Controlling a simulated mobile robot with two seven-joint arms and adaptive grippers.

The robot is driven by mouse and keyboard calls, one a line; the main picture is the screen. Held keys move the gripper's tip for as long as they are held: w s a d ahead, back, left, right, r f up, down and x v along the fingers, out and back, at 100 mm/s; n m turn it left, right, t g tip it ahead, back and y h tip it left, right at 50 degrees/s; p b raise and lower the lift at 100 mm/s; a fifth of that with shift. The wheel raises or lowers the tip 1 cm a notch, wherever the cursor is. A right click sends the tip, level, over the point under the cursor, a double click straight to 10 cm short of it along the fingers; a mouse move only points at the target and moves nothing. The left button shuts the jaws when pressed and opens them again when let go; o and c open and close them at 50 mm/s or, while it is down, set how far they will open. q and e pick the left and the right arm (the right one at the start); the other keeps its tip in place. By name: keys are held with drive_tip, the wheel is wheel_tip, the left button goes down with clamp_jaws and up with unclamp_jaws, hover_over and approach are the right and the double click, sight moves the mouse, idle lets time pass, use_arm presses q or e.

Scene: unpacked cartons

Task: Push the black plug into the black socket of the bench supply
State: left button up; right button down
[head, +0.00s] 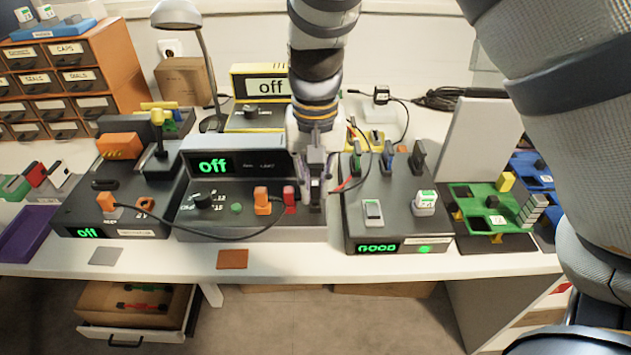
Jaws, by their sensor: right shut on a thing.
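My right gripper (316,182) points down over the panel's right end, just right of the red plug. It is shut on a dark piece, which I take as the black plug (316,197). The black socket is hidden under the gripper and plug. I cannot tell whether the plug is seated. My left gripper is not in view.
A tester (358,228) reading "GOOD" stands close on the right. A lamp (198,62) and a yellow supply (243,92) stand behind. The front bench strip is mostly clear.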

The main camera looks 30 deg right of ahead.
drive_tip(key=shift+f, duration=0.25)
drive_tip(key=shift+f, duration=0.15)
idle(0.4)
idle(0.4)
drive_tip(key=shift+f, duration=0.35)
idle(0.4)
drive_tip(key=c, duration=1.5)
unclamp_jaws()
